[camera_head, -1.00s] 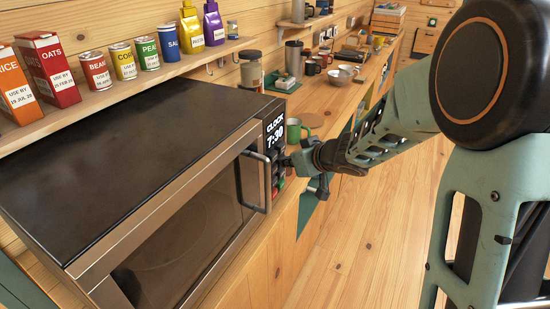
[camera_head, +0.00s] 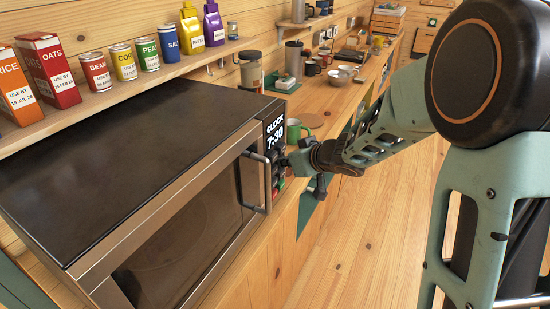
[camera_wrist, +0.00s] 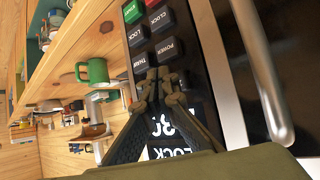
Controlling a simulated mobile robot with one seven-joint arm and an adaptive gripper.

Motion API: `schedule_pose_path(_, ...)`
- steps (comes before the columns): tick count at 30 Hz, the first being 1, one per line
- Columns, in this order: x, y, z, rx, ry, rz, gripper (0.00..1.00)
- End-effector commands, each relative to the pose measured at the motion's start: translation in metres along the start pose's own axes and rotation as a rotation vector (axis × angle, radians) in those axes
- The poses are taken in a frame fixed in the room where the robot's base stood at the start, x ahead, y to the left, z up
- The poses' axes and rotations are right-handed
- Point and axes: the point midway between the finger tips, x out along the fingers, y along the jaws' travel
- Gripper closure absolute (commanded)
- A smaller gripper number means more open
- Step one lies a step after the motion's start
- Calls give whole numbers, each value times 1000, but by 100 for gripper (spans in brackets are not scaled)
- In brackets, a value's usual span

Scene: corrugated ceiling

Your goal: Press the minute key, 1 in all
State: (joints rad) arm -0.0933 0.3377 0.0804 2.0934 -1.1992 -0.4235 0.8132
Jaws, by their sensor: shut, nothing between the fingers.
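The microwave (camera_head: 125,140) has a control panel at its right end, with a lit display (camera_head: 275,134) reading CLOCK 7:30. My gripper (camera_head: 283,161) is shut and empty at the key area below that display. In the wrist view the closed fingertips (camera_wrist: 160,76) are over or against the keys nearest the display (camera_wrist: 165,130). Contact cannot be told. The TIMER key (camera_wrist: 140,62), POWER key (camera_wrist: 168,49), LOCK key (camera_wrist: 137,35) and CLOCK key (camera_wrist: 160,18) show beyond the tips. No key label reading minute is legible; the keys under the fingertips are largely hidden.
The microwave's door handle (camera_head: 246,182) stands out just left of the panel; its bar also shows at right in the wrist view (camera_wrist: 262,70). A green mug (camera_head: 309,121) stands on the counter behind the panel. Cans and boxes line the shelf (camera_head: 130,88) above.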

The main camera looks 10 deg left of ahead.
Motion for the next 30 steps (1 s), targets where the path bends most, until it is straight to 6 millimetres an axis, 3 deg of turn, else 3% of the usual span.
schedule_pose_path(30,6,-5,-5,-1,0,0,100)
